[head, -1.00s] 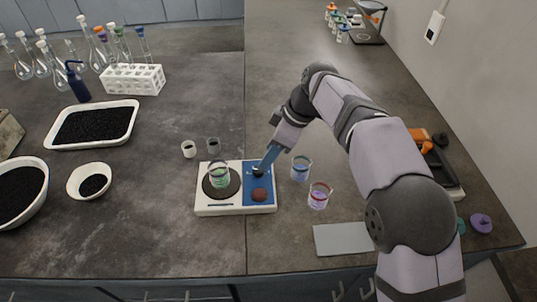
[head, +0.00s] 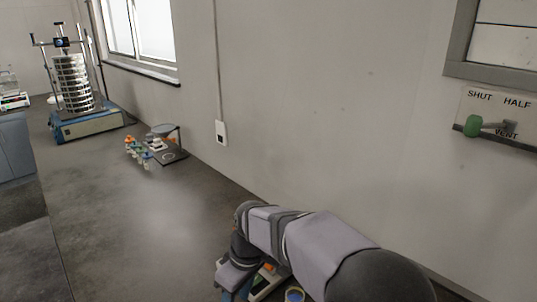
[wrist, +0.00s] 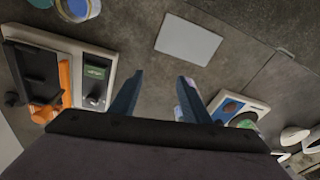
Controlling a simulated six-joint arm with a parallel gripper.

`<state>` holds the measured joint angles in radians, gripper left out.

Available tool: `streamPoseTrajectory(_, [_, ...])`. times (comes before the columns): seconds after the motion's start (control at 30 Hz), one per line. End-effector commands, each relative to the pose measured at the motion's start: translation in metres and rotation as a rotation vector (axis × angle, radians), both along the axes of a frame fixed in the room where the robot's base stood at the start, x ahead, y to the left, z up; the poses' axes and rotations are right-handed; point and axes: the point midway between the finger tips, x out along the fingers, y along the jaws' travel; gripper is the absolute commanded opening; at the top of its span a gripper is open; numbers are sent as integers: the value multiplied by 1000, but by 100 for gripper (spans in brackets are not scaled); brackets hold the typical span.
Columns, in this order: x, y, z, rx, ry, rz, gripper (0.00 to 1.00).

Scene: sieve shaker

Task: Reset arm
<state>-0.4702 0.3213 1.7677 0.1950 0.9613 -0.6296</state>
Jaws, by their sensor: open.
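My gripper (wrist: 161,77) is open, with its two blue fingers spread apart in the wrist view. Nothing shows held between the fingertips, and bare bench lies beyond them. A small pale purple thing shows beside the right finger, partly hidden by it. In the head view my arm reaches in from the bottom right, and its end is at the bottom edge, where the fingers are mostly cut off.
In the wrist view, a device with an orange part and green display (wrist: 95,72) is left, a pale plate (wrist: 188,39) above, and a blue-white device (wrist: 240,106) right. In the head view, a sieve stack (head: 74,82) and small bottles (head: 141,151) stand farther back. Bench between is clear.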

Motion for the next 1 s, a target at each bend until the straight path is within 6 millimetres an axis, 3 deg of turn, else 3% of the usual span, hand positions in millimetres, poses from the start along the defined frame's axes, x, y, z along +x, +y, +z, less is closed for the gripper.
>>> streamPoseTrajectory(0.03, [-6,-33,5,-20,11,-105,43])
streamPoseTrajectory(0.2, [-41,-125,-1,-80,47,-445,43])
streamPoseTrajectory(0.4, [-98,-196,-12,-132,81,-769,43])
streamPoseTrajectory(0.63, [-140,-228,-22,-160,103,-960,43])
streamPoseTrajectory(1.0, [-148,-232,-24,-165,107,-992,43])
